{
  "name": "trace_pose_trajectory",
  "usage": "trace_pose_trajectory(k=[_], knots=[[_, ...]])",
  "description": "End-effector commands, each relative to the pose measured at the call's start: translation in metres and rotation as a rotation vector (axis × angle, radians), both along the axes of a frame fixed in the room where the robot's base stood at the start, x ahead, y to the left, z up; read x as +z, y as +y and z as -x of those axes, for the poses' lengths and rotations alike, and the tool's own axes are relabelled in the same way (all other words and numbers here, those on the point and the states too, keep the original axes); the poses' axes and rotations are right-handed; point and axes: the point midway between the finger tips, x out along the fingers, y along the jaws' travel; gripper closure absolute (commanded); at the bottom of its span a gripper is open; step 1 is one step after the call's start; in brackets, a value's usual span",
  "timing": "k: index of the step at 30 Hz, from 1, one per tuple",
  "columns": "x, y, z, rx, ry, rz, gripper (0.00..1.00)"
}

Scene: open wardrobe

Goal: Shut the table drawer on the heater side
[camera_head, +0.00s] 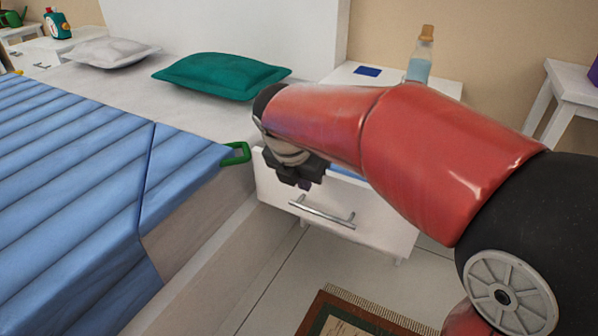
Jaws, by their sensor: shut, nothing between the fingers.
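The white drawer (371,219) of the bedside table (447,89) stands pulled out, with a metal bar handle (322,213) on its front. A strip of blue shows inside it behind the front panel. My gripper (304,185) is shut and empty, pointing down at the drawer front's upper edge, above the handle's left end. I cannot tell whether it touches the panel. My red arm hides much of the drawer's inside and the table's body. No heater is in view.
The bed with a blue cover (75,165) stands close on the left, with a green-handled object (236,153) at its edge. A bottle (420,58) and a blue flat item (367,71) stand on the table top. A rug (350,318) lies on the floor in front.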

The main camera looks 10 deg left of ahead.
Motion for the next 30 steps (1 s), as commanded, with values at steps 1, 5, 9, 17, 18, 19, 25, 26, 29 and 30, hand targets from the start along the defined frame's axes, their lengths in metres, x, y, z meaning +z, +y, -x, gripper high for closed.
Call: trace_pose_trajectory(k=[1,5,9,17,18,19,25,26,29,30], knots=[[-0.013,-0.001,-0.003,0.000,0.002,0.002,1.00],[-0.011,-0.009,-0.023,-0.003,-0.001,-0.001,1.00],[-0.010,-0.013,-0.036,-0.002,0.000,-0.001,1.00],[-0.009,-0.015,-0.041,-0.001,0.001,-0.001,1.00],[-0.009,-0.015,-0.041,-0.001,0.001,-0.001,1.00],[-0.009,-0.015,-0.041,-0.001,0.001,-0.001,1.00],[-0.009,-0.016,-0.042,-0.001,0.001,-0.001,1.00],[-0.008,-0.016,-0.044,-0.001,0.001,0.000,1.00],[-0.007,-0.019,-0.051,-0.003,0.001,0.001,1.00],[-0.006,-0.021,-0.055,-0.003,0.001,-0.001,1.00]])
